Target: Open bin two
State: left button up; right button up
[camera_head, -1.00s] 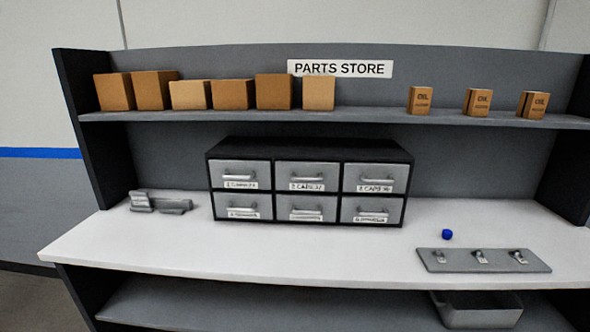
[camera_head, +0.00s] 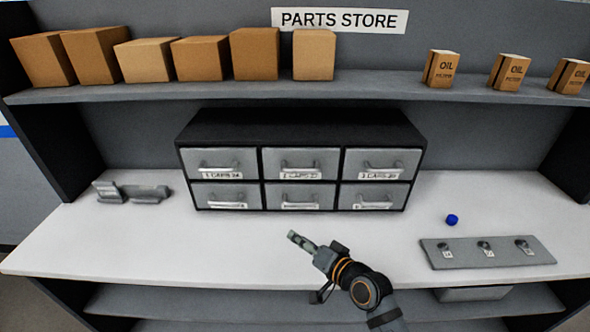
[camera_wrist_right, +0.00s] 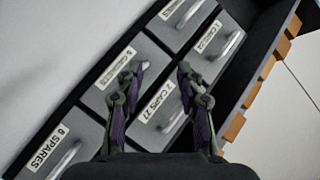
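The dark cabinet (camera_head: 300,128) on the worktop has two rows of grey drawers with bar handles, all shut. Bin two, the middle drawer of the top row (camera_head: 302,162), is labelled "2 CAPS 27". In the right wrist view its label (camera_wrist_right: 157,104) shows between and beyond the fingers, and its handle is partly hidden. My right gripper (camera_head: 292,237) is in front of and below the cabinet, apart from it. In the right wrist view its two fingers (camera_wrist_right: 162,70) are apart with nothing between them. My left gripper is not in view.
Cardboard boxes (camera_head: 145,60) and oil boxes (camera_head: 441,69) stand on the shelf above. A grey part (camera_head: 133,192) lies left of the cabinet. A blue ball (camera_head: 452,220) and a grey plate with hooks (camera_head: 487,253) are at the right. The worktop before the cabinet is clear.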

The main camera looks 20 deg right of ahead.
aim_at(301, 171)
jog(key=w+d+r+m+t+h, duration=0.3)
jog(key=w+d+r+m+t, duration=0.35)
jog(key=r+m, duration=0.3)
jog(key=x, duration=0.6)
jog(key=f+p+x, duration=0.1)
jog(key=x, duration=0.3)
jog(key=shift+w+a+f, duration=0.1)
jog(key=shift+a, duration=0.25)
grip_shut()
